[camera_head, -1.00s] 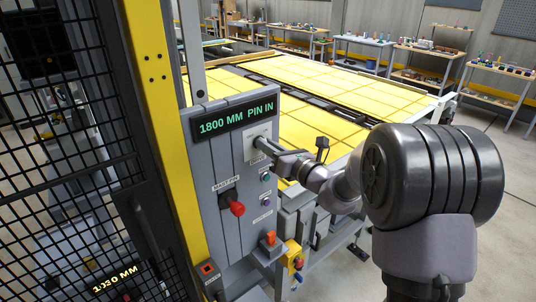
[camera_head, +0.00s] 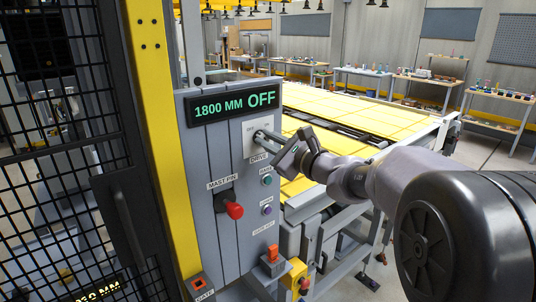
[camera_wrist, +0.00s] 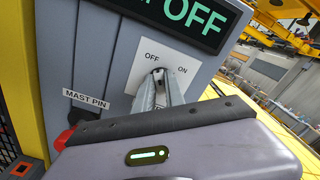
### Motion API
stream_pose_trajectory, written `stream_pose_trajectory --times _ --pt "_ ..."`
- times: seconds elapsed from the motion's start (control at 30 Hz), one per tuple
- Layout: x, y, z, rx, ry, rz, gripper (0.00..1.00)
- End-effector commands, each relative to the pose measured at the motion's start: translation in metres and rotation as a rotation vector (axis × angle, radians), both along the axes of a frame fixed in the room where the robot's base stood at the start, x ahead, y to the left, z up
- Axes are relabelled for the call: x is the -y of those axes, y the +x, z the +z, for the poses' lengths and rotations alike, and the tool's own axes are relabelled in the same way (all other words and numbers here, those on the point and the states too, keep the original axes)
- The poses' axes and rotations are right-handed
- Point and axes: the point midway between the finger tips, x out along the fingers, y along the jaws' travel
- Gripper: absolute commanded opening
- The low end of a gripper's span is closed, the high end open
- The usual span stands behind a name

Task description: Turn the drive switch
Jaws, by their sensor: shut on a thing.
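The drive switch is on a pale plate (camera_head: 249,128) on the grey control panel (camera_head: 206,170), above the DRIVE label. In the wrist view its plate (camera_wrist: 152,52) reads OFF at left and ON at right. My gripper (camera_head: 262,138) reaches in from the right and is shut on the switch knob (camera_wrist: 158,73). The fingers hide most of the knob, so its exact angle is hard to tell. The display (camera_head: 232,104) above reads 1800 MM OFF in green.
A red MAST PIN handle (camera_head: 234,210) sticks out lower on the panel. Small buttons (camera_head: 267,181) sit below the drive switch, with an orange switch (camera_head: 272,253) lower down. Black mesh (camera_head: 60,150) and a yellow post (camera_head: 160,130) stand at left. A yellow-topped table (camera_head: 340,115) lies behind.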

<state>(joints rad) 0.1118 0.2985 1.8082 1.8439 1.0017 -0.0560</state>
Motion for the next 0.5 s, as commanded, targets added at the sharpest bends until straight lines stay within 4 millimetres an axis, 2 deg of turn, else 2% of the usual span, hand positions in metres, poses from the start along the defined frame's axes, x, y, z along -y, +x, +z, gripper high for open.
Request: stream_pose_trajectory --times 0.03,0.5 --pt "-0.0001 -0.0001 -0.0046 0.017 -0.022 0.000 0.00" --pt "-0.0007 -0.0005 -0.0015 0.099 -0.147 0.001 0.00"
